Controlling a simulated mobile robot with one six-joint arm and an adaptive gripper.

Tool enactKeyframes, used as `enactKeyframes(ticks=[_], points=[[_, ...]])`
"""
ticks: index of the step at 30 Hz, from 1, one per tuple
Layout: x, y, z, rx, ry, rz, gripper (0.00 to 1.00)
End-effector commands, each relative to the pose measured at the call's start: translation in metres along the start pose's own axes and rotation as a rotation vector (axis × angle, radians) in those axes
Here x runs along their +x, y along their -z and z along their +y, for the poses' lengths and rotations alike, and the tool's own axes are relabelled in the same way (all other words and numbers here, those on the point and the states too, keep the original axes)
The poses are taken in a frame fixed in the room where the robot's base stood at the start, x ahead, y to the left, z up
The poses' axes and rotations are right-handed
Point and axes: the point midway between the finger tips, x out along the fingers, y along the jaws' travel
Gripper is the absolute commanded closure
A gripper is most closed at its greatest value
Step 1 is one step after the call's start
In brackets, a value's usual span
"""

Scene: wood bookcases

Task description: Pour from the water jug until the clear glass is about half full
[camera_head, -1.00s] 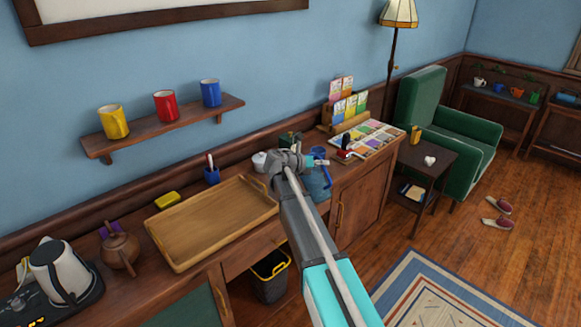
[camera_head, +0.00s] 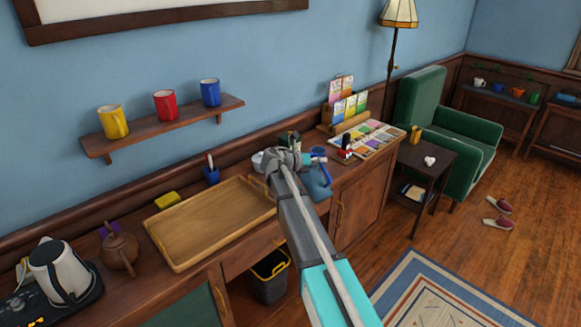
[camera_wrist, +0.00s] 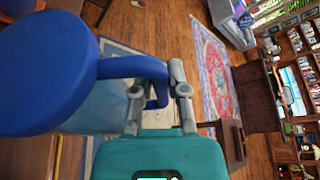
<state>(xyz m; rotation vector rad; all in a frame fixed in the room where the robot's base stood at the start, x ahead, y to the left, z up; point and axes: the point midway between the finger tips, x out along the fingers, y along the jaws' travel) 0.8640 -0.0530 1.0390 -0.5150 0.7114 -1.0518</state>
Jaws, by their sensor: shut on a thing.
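The water jug (camera_head: 319,187) is translucent blue with a darker blue lid and handle. In the head view it is just right of my gripper (camera_head: 303,160), over the right part of the sideboard, and looks tilted. In the wrist view my gripper (camera_wrist: 159,88) is shut on the jug's blue handle, and the round lid of the jug (camera_wrist: 45,72) fills the left side. I cannot make out the clear glass; my arm and the jug cover part of the sideboard top there. No stream of water can be seen.
A wooden tray (camera_head: 160,236) lies on the sideboard left of my arm. A kettle (camera_head: 55,270) stands far left.

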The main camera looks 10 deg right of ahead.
Motion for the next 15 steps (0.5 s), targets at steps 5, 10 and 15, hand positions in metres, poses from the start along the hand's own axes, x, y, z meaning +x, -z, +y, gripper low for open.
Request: enactKeyframes(ticks=[5,10,15], points=[[-0.0008,-0.0022,0.0008,-0.018,0.009,-0.001,1.00],[-0.0018,-0.0043,0.0005,-0.033,0.015,-0.001,1.00],[-0.0029,-0.0066,0.0000,-0.050,0.022,-0.001,1.00]])
